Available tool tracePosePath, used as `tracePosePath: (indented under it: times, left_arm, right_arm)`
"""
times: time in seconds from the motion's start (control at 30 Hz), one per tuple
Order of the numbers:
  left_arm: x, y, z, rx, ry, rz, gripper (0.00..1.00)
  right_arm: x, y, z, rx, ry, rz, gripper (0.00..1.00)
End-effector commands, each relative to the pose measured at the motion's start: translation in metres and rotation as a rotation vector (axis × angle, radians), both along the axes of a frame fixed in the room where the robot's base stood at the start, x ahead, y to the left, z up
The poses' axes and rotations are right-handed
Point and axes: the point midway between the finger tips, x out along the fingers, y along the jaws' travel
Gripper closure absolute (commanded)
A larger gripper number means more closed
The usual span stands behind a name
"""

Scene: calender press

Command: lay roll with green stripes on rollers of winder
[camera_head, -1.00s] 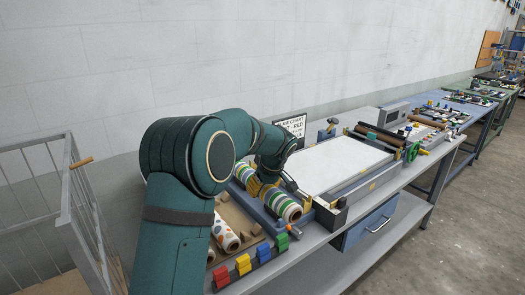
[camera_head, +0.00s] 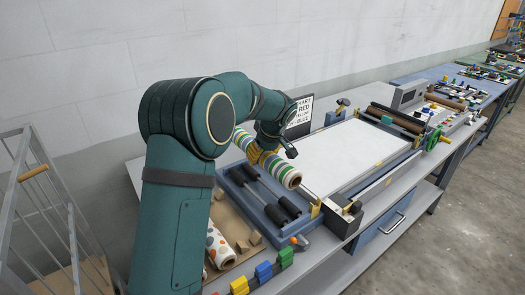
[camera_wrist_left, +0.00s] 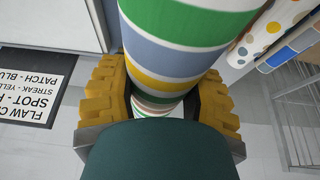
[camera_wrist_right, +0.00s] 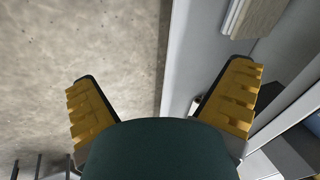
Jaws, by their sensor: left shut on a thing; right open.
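The roll with green, blue and yellow stripes (camera_head: 289,177) is gripped in my left gripper (camera_head: 263,157). In the left wrist view the roll (camera_wrist_left: 185,40) passes between the yellow fingers (camera_wrist_left: 160,75). It is held tilted in the head view, above the back right side of the winder (camera_head: 232,187). The winder is a blue frame with black rollers (camera_head: 277,214) on grey shafts. The rollers show bare in front of the roll. My right gripper (camera_wrist_right: 165,80) is open and empty in the right wrist view, with floor and a bench edge beneath it.
A roll with coloured dots (camera_head: 217,247) lies on a brown tray (camera_head: 235,227) left of the winder, near wooden blocks. Coloured clips (camera_head: 264,272) line the front edge. A white sheet bed (camera_head: 352,150) lies to the right. A wire cage (camera_head: 40,215) stands at left.

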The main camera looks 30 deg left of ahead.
Motion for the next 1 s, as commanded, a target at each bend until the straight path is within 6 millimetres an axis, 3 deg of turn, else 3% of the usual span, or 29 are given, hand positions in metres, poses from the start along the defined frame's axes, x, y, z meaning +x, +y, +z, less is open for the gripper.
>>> tracePosePath:
  times: [0.27,1.0]
  left_arm:
    - [0.000,0.000,-0.016,0.001,0.000,-0.001,0.93]
    - [0.000,0.000,-0.082,0.001,0.000,0.000,0.93]
  right_arm:
    - [-0.003,0.000,-0.010,0.001,0.007,0.005,0.00]
    - [-0.016,0.003,-0.050,0.007,0.035,0.028,0.00]
